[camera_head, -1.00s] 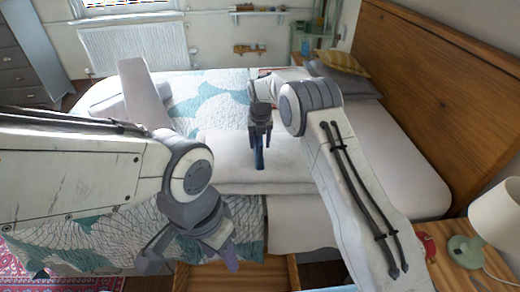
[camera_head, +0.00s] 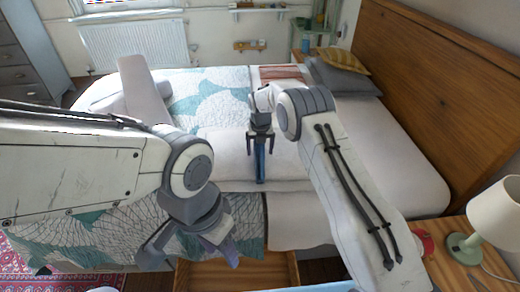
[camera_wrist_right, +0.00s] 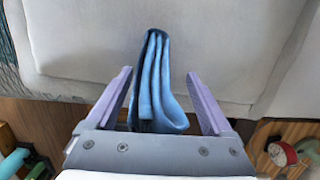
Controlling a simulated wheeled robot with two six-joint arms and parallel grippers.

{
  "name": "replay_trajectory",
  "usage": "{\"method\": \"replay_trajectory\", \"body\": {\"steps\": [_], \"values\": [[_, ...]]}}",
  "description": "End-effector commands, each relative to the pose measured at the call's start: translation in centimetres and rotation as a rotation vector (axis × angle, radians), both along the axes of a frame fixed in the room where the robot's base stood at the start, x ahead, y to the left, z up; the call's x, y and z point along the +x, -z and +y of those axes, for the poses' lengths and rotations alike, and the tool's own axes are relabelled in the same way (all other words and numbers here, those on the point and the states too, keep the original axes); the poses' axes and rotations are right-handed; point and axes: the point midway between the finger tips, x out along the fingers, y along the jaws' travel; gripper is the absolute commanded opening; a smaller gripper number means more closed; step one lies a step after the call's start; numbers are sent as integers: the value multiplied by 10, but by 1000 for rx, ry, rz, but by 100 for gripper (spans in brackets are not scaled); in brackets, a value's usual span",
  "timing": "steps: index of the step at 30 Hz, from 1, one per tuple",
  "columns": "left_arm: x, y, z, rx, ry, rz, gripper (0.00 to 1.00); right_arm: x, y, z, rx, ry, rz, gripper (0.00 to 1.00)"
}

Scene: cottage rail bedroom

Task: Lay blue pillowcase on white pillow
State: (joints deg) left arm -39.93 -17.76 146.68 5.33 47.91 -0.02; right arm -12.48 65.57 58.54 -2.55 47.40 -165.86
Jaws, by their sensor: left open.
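The blue pillowcase (camera_head: 260,166) is a narrow folded strip lying on the white pillow (camera_head: 222,160), its near end at the pillow's near edge. In the right wrist view, the pillowcase (camera_wrist_right: 152,82) shows several folds and lies over the white pillow (camera_wrist_right: 90,55). My right gripper (camera_head: 260,150) is open above the pillow. In its wrist view, the fingers (camera_wrist_right: 159,75) stand apart on either side of the cloth, with gaps visible. My left gripper (camera_head: 192,254) is open and empty at the near side of the bed, over the patterned quilt.
An open wooden drawer (camera_head: 235,275) is below the bed's near side. A nightstand (camera_head: 455,235) with a lamp (camera_head: 495,215) and red clock (camera_head: 425,243) stands at the right. Grey and yellow cushions (camera_head: 345,70) lie by the wooden headboard (camera_head: 440,80).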

Motion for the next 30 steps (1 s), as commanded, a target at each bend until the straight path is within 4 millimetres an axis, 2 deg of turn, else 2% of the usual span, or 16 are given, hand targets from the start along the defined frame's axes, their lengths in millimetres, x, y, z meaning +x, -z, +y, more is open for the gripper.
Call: {"method": "replay_trajectory", "body": {"steps": [8, 11, 21, 25, 30], "values": [[0, -2, 0, 0, 0, 0, 50, 0, -9, 0, 0, 0, -2, 86], [0, 3, 0, 0, 0, 0, 50, -2, -25, 0, 1, 0, -5, 86], [0, 15, 0, 0, 0, 0, 50, -13, -96, 0, 1, -1, -4, 86], [0, 16, 0, 0, 0, 0, 50, -16, -113, 0, 0, -1, -2, 86], [0, 17, 0, 0, 0, 0, 50, -18, -123, 0, 0, -1, 0, 86]]}}
